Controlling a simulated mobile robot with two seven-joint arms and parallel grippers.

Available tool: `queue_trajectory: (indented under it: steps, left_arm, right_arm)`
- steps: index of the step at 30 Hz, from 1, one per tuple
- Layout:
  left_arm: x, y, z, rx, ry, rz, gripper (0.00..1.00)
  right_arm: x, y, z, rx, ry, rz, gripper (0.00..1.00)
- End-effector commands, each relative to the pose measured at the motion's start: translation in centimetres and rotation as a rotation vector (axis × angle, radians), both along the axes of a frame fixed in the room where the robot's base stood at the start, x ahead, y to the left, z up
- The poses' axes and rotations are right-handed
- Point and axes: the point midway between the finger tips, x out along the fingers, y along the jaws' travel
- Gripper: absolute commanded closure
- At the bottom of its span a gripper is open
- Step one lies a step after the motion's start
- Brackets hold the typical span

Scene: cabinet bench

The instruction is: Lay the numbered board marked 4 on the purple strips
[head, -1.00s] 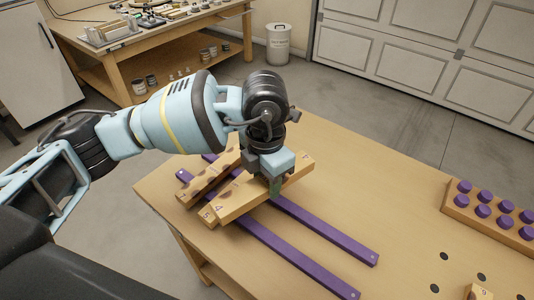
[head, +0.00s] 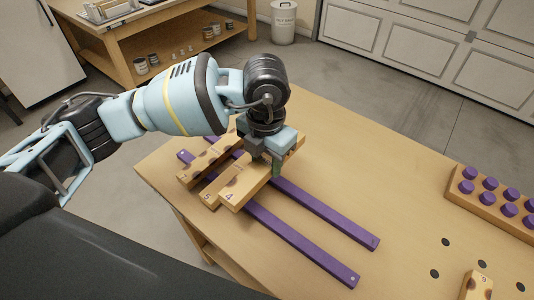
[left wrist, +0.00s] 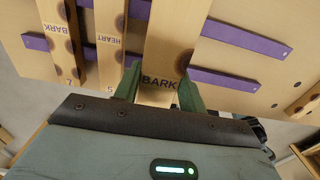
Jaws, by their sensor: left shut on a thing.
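My left gripper (head: 276,168) is shut on the light wooden board marked 4 (head: 240,187), gripping it toward its far part. The board lies across both purple strips, the nearer one (head: 300,244) and the farther one (head: 325,214). I cannot tell whether it touches them or hangs just above. In the left wrist view the board (left wrist: 168,55) shows the word BARK between the green fingers. Left of it lie the board marked 5 (head: 210,195) and another board (head: 192,175), both across the strips. My right gripper is not in view.
A wooden block with purple pegs (head: 490,196) stands at the table's right. A board marked 9 (head: 478,284) is at the lower right, near dark round spots in the tabletop. Both strips are bare to the right of the board marked 4.

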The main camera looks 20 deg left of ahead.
Motion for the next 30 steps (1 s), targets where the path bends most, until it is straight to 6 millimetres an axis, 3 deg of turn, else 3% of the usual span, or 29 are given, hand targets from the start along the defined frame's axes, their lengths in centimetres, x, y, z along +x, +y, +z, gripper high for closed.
queue_trajectory:
  steps: [17,30]
  left_arm:
    - [0.0,0.0,-0.7,-0.001,-0.002,0.000,0.86]
    - [0.0,0.0,-4.6,0.001,0.002,-0.001,0.86]
  right_arm:
    - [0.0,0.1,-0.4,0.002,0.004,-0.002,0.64]
    - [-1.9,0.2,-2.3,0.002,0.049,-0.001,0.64]
